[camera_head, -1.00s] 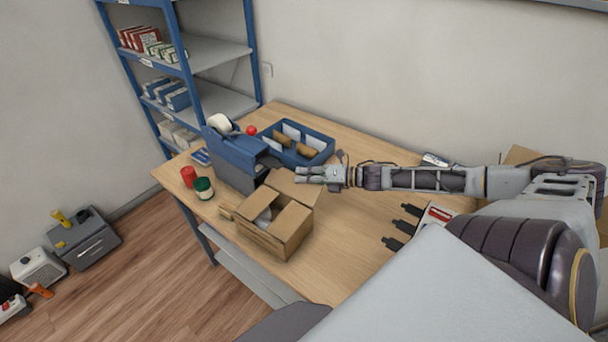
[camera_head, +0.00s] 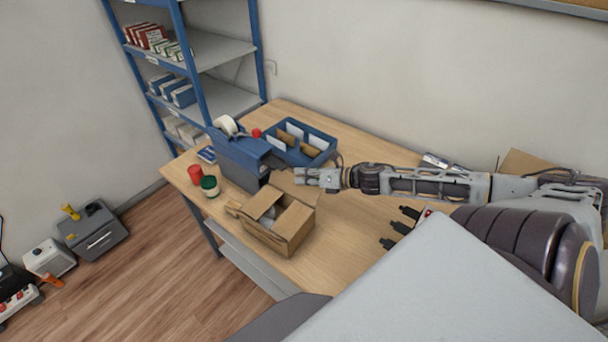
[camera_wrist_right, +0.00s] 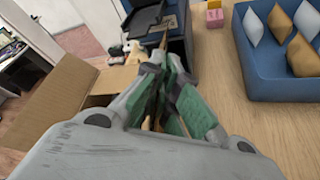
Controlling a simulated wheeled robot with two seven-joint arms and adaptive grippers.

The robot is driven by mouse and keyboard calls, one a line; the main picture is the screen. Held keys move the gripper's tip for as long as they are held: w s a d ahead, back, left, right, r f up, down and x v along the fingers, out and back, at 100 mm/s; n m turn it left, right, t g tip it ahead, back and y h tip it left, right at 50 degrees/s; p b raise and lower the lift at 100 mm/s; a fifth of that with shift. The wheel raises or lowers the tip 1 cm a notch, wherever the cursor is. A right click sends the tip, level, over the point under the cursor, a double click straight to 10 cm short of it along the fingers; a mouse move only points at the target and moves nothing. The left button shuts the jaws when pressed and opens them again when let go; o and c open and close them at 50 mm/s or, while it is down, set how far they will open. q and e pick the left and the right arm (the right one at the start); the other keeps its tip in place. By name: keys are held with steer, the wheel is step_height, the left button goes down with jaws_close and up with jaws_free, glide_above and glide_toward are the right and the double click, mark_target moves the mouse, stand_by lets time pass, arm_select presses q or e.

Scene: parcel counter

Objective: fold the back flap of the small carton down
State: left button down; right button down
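The small brown carton (camera_head: 284,231) sits near the table's front edge in the head view, with its top partly open. Its back flap (camera_head: 288,188) stands raised and tilted at the far side. My right gripper (camera_head: 300,177) is at the flap's upper edge and hides part of it. In the right wrist view, the green-padded fingers (camera_wrist_right: 162,75) are close together and look shut. A thin brown strip shows by their tips; I cannot tell whether they touch the flap. Brown cardboard (camera_wrist_right: 50,103) fills the left there. My left gripper is not in view.
A blue tape dispenser (camera_head: 240,160) stands just behind and left of the carton. A blue divided tray (camera_head: 326,137) lies behind the gripper.

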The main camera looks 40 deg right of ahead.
steer(key=shift+s+a+r+n+h, duration=0.15)
steer(key=shift+a+r+n+h, duration=0.15)
steer(key=shift+a+n, duration=0.15)
stand_by(0.4)
steer(key=c, duration=1.7)
jaws_free()
steer(key=shift+s+d, duration=0.2)
steer(key=shift+s, duration=0.15)
